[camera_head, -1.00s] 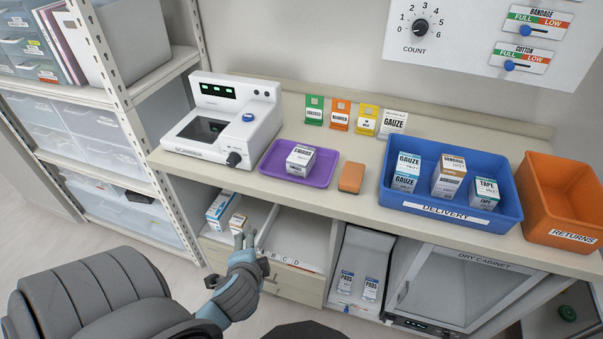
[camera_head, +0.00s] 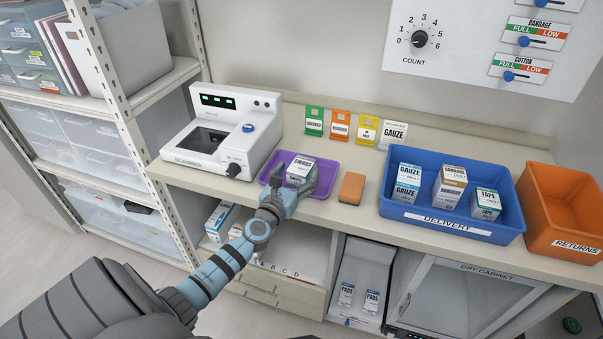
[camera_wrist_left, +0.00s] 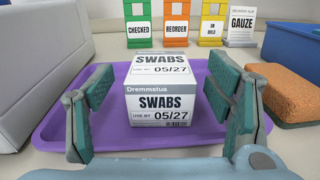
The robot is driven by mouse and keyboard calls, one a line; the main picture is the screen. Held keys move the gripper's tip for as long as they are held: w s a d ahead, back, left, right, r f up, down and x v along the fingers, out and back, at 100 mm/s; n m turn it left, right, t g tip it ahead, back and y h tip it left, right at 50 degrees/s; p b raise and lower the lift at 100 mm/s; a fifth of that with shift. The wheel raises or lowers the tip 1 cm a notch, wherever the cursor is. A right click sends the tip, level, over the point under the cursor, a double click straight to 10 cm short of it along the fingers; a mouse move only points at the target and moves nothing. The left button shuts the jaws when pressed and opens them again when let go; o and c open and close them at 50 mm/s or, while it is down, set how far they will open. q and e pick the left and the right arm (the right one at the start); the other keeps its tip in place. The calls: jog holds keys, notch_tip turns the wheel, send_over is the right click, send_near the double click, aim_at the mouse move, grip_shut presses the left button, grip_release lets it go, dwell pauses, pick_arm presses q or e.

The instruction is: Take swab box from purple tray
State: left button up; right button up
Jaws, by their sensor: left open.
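The swab box (camera_head: 299,168), white and grey with a SWABS label, stands on the purple tray (camera_head: 322,188) on the counter. In the left wrist view the swab box (camera_wrist_left: 161,92) stands upright between the fingers, with a gap on both sides. The purple tray (camera_wrist_left: 110,139) spreads around it there. My left gripper (camera_head: 292,182) is open at the near side of the box, its fingers over the tray; in the left wrist view the left gripper (camera_wrist_left: 160,110) has a finger on each side of the box. My right gripper is not in view.
The scanner (camera_head: 222,135) stands left of the tray. An orange sponge-like block (camera_head: 352,188) lies to its right, then the blue DELIVERY bin (camera_head: 447,223) with several boxes and the orange RETURNS bin (camera_head: 562,215). Coloured cards, such as the green one (camera_head: 314,121), stand behind.

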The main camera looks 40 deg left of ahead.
aim_at(301, 165)
pick_arm(q)
jog(key=x, duration=0.3)
jog(key=shift+w+b, duration=0.25)
jog(key=shift+b, duration=0.1)
jog(key=shift+s, duration=0.1)
jog(key=c, duration=1.3)
jog(key=shift+o, duration=0.2)
jog(key=shift+r, duration=0.15)
